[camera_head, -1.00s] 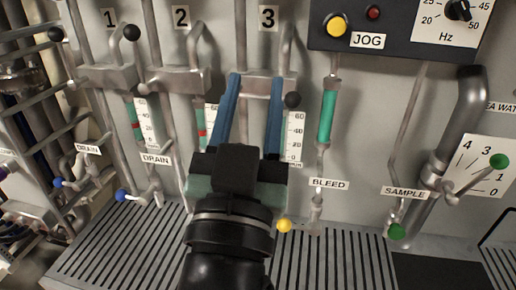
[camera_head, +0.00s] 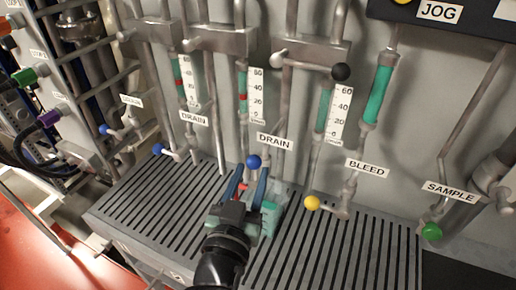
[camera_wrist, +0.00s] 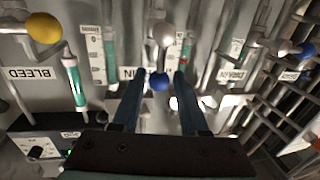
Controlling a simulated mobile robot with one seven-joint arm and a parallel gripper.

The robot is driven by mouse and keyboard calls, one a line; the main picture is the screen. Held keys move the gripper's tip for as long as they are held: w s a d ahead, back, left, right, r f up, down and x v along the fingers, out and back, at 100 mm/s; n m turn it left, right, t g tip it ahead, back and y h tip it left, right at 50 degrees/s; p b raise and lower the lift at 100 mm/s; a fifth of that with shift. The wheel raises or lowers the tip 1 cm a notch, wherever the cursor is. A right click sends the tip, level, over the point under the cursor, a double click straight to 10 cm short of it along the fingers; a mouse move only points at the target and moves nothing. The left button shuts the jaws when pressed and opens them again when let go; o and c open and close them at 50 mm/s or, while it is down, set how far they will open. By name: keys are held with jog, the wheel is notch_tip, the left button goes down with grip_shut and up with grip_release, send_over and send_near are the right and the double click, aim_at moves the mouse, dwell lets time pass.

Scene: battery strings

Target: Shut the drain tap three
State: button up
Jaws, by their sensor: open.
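The tap with the blue ball (camera_head: 254,161) stands below the third column, under a DRAIN label (camera_head: 275,143). My gripper (camera_head: 251,178) is open, with its blue fingers pointing up towards this ball. In the wrist view, the blue ball (camera_wrist: 159,84) shows between the tips of my open fingers (camera_wrist: 162,94). I cannot tell whether either finger touches it. The tap's body is partly hidden by the gripper in the head view.
Another blue-ball drain tap (camera_head: 159,149) is to the left. A yellow ball (camera_head: 312,202) by the BLEED label is close on the right; a green ball (camera_head: 432,231) is farther right. The slotted grate (camera_head: 150,212) lies below. A black-ball lever (camera_head: 341,71) is above.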

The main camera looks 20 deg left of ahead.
aim_at(257, 156)
jog(key=w+p, duration=0.1)
jog(key=w, duration=0.5)
jog(key=shift+a, duration=0.45)
grip_shut()
dwell(1.0)
